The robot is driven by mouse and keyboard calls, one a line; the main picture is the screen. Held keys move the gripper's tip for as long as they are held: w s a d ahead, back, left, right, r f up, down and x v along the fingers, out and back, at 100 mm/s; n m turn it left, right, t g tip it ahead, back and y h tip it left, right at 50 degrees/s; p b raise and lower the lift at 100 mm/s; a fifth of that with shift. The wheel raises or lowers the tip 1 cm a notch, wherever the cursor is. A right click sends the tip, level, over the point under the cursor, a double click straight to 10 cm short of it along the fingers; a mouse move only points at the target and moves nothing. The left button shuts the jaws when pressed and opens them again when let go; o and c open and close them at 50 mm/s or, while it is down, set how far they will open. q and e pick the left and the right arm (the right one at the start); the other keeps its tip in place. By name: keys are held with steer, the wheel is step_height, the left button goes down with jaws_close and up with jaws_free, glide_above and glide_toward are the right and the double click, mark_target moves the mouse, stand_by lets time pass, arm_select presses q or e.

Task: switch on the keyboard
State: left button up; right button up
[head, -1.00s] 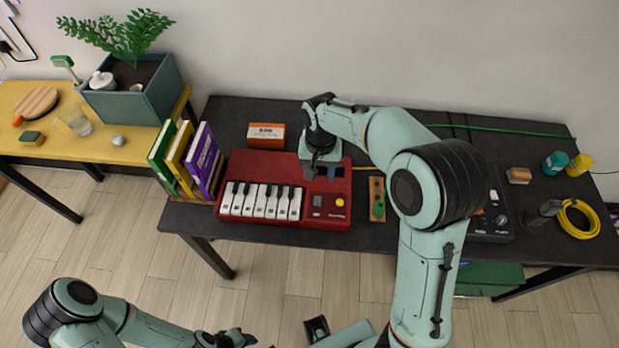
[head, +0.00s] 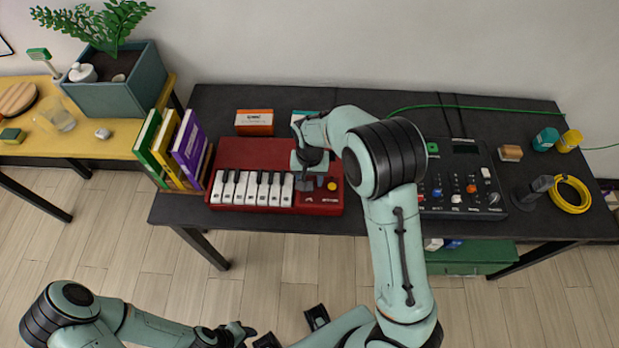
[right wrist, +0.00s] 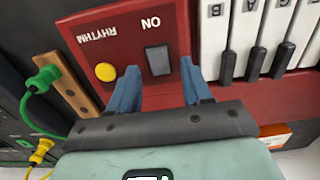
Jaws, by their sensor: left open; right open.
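The red keyboard (head: 262,153) lies on the dark table, its white and black keys toward the front. In the right wrist view its panel (right wrist: 185,22) carries a grey switch (right wrist: 158,60) beside the word ON and a round yellow button (right wrist: 105,72) beside RHYTHM. The yellow button also shows in the head view (head: 332,186). My right gripper (head: 307,184) is open over the panel; in the right wrist view its fingertips (right wrist: 159,72) lie on either side of the switch. Contact cannot be told. My left gripper (head: 250,336) is open and empty, low in front of the table.
Upright books (head: 178,148) stand left of the keyboard, an orange box (head: 254,122) behind it. A mixer (head: 462,185) with knobs stands to the right, partly behind my right arm.

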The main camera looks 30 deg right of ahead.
steer(key=shift+f, duration=0.1)
jaws_close()
steer(key=shift+s+a+t+h+b, duration=0.2)
steer(key=shift+t+h+b, duration=0.2)
steer(key=shift+t+b, duration=0.35)
arm_select(q)
steer(key=shift+s+f+b, duration=0.15)
steer(key=shift+s+f, duration=0.2)
steer(key=shift+f, duration=0.3)
steer(key=shift+s+f+b, duration=0.15)
steer(key=shift+s+f, duration=0.15)
steer(key=shift+f, duration=0.3)
arm_select(e)
steer(key=shift+s+t+h, duration=0.1)
steer(key=shift+t+h, duration=0.3)
steer(key=shift+t, duration=0.15)
jaws_free()
